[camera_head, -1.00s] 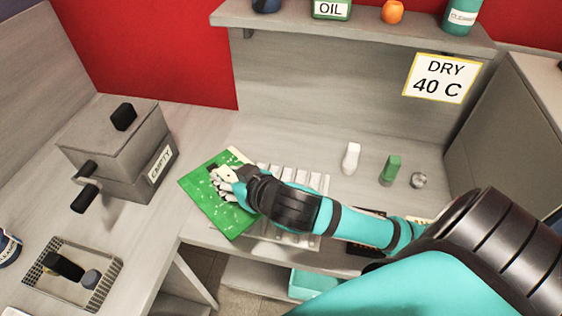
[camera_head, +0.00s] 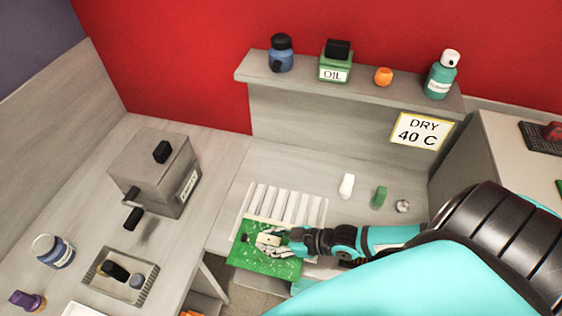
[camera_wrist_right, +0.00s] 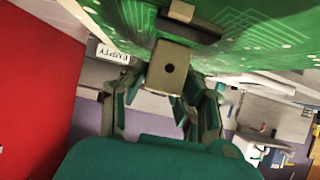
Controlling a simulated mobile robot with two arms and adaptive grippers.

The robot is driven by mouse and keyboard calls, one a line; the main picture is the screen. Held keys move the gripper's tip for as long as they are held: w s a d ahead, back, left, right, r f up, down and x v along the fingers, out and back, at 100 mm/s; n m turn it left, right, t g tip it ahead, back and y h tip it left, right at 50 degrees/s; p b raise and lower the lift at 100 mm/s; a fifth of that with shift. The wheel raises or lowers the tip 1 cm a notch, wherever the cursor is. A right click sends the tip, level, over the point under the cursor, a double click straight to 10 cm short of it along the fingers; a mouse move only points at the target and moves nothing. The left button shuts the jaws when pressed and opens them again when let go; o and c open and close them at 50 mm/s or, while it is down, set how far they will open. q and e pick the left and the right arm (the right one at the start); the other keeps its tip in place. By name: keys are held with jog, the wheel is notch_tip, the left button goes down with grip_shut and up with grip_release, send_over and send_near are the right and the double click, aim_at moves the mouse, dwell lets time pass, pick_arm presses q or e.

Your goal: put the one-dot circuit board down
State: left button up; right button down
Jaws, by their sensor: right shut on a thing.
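The green circuit board (camera_head: 265,262) is held by my right gripper (camera_head: 272,240) at the front edge of the bench, in front of and partly over the white slotted rack (camera_head: 285,203). In the right wrist view the board (camera_wrist_right: 240,35) fills the top, and a beige block with one black dot (camera_wrist_right: 170,68) sits between the fingers of my right gripper (camera_wrist_right: 172,95). The gripper is shut on this block. Whether the board touches the rack or bench cannot be told. My left gripper is not in view.
A grey box with a lever (camera_head: 150,175) stands to the left. A wire basket (camera_head: 120,278) and a jar (camera_head: 52,250) are at the lower left. A white bottle, a green bottle (camera_head: 379,197) and a small metal knob stand right of the rack. A shelf (camera_head: 350,90) holds bottles above.

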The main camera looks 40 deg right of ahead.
aim_at(273, 226)
jog(key=w+d, duration=0.3)
jog(key=shift+w+d+f, duration=0.15)
jog(key=shift+f, duration=0.05)
jog(key=w+d+b, duration=0.2)
jog(key=b, duration=0.1)
jog(key=w+d+f+b, duration=0.1)
jog(key=w+d+b, duration=0.2)
jog(key=b, duration=0.1)
jog(key=shift+d, duration=0.3)
jog(key=shift+w+d, duration=0.15)
jog(key=shift+d, duration=0.15)
notch_tip(273, 226, down, 4)
jog(key=b, duration=0.4)
jog(key=shift+r, duration=0.3)
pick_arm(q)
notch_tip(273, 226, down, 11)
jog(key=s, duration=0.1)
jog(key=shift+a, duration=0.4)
pick_arm(e)
jog(key=c, duration=1)
grip_release()
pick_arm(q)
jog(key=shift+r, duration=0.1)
